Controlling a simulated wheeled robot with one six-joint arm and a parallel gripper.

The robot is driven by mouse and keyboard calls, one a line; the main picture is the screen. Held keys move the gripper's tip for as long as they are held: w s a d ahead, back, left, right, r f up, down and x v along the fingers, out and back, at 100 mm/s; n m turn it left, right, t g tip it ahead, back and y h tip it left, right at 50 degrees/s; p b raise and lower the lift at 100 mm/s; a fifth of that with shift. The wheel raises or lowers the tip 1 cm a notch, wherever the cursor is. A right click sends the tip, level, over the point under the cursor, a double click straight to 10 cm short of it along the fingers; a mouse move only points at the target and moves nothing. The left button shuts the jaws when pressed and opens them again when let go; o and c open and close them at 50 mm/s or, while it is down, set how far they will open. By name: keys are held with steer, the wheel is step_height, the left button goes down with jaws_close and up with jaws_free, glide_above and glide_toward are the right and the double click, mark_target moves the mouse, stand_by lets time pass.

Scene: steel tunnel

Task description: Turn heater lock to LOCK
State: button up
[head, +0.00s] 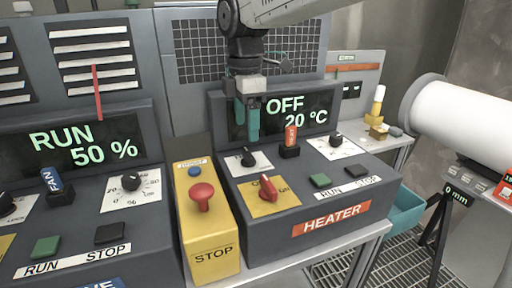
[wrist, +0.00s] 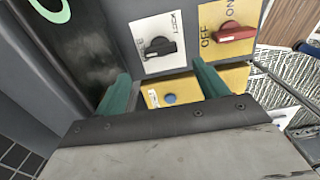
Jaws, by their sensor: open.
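In the wrist view the gripper (wrist: 162,74) is open and empty.
A red OFF/ON switch (head: 268,189) on yellow sits close to the lock. A yellow box with a red stop button (head: 202,196) stands left of the heater panel. An orange-tagged key switch (head: 290,146) and another black knob (head: 336,141) are to the right.

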mark_target(246, 152)
step_height(246, 152, down, 7)
steer(key=shift+f, duration=0.2)
stand_by(0.3)
